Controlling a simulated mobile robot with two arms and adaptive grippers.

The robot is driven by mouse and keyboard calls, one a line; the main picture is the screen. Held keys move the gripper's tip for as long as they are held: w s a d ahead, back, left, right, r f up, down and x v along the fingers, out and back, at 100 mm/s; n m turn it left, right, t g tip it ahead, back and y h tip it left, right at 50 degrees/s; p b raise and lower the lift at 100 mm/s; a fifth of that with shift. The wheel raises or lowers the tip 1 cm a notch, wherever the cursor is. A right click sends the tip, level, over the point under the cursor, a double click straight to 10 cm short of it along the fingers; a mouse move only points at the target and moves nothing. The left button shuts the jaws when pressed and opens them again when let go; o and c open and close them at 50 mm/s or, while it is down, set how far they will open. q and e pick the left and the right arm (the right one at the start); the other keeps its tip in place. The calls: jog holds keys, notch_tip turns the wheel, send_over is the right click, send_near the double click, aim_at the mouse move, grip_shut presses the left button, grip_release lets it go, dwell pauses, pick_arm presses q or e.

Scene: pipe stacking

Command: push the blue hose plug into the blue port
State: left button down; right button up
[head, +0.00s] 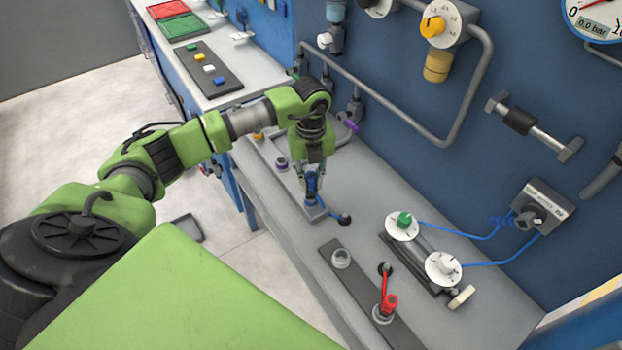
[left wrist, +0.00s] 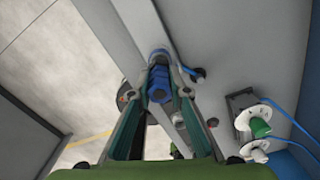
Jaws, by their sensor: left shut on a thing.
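My left gripper (head: 312,186) points down over the near end of a grey port rail (head: 268,160) on the bench. It is shut on the blue hose plug (head: 311,182). The left wrist view shows the ribbed blue plug (left wrist: 159,88) between the two fingers of my left gripper (left wrist: 160,84). A grey round piece with blue (left wrist: 157,54) sits at the plug's far end, where the blue port is. The fingers and plug cover much of the port, and I cannot tell how deep the plug sits. A short blue hose runs to a dark bench fitting (head: 344,218).
A purple-ringed port (head: 281,163) is farther back on the same rail. To the right are a second rail with a red plug (head: 389,302) and a valve unit with white dials (head: 402,225). A grey pipe (head: 446,138) runs along the blue wall behind.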

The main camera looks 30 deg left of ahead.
pick_arm(q)
jog(key=shift+f+b, duration=0.75)
jog(key=shift+f, duration=0.3)
dwell(0.4)
jog(key=c, duration=1.8)
grip_release()
jog(key=shift+r, duration=0.1)
jog(key=shift+r, duration=0.1)
notch_tip(320, 180, up, 12)
jog(key=shift+f, duration=0.1)
